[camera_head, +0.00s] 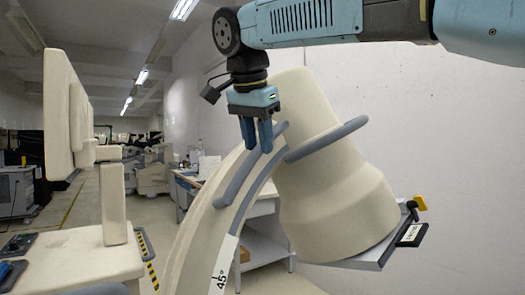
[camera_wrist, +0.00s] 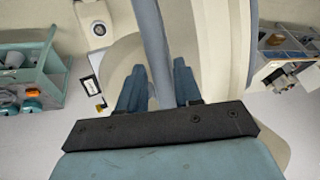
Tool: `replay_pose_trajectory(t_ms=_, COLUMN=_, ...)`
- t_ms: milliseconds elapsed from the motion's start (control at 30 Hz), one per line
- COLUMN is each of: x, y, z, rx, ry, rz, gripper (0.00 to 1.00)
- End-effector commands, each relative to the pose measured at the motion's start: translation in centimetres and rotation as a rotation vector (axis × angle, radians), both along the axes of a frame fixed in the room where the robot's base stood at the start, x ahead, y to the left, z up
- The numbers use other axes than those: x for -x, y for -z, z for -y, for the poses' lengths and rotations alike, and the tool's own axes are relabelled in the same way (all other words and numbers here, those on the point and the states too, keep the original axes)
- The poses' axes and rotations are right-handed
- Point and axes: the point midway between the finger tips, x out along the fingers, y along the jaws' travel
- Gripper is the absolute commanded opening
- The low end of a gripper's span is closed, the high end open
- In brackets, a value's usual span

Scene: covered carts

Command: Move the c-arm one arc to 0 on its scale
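The c-arm's cream arc (camera_head: 202,232) curves up to a large cream tube-shaped head (camera_head: 335,195), which leans to the right. A white scale strip on the arc (camera_head: 224,262) reads 45° with a tick above it; no 0 mark shows. A blue-grey handle bar (camera_head: 238,178) runs along the arc. My gripper (camera_head: 258,150) points down at the bar's upper part. In the wrist view, the bar (camera_wrist: 151,30) passes between my two fingers (camera_wrist: 159,68), which look closed against its sides. The contact itself is partly hidden by the fingers.
A flat panel with a yellow knob (camera_head: 420,202) juts from the head's lower end. A cream monitor-like unit (camera_head: 68,115) stands left. A white table (camera_head: 262,207) is behind the arc.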

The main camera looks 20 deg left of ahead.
Motion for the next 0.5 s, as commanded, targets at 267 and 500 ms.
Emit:
replay_pose_trajectory(t_ms=267, x=-0.9, y=2.0, z=0.0, rx=0.0, ry=-0.001, rz=0.0, gripper=0.34)
replay_pose_trajectory(t_ms=500, x=-1.1, y=2.4, z=0.0, rx=0.0, ry=0.0, rz=0.0, gripper=0.34)
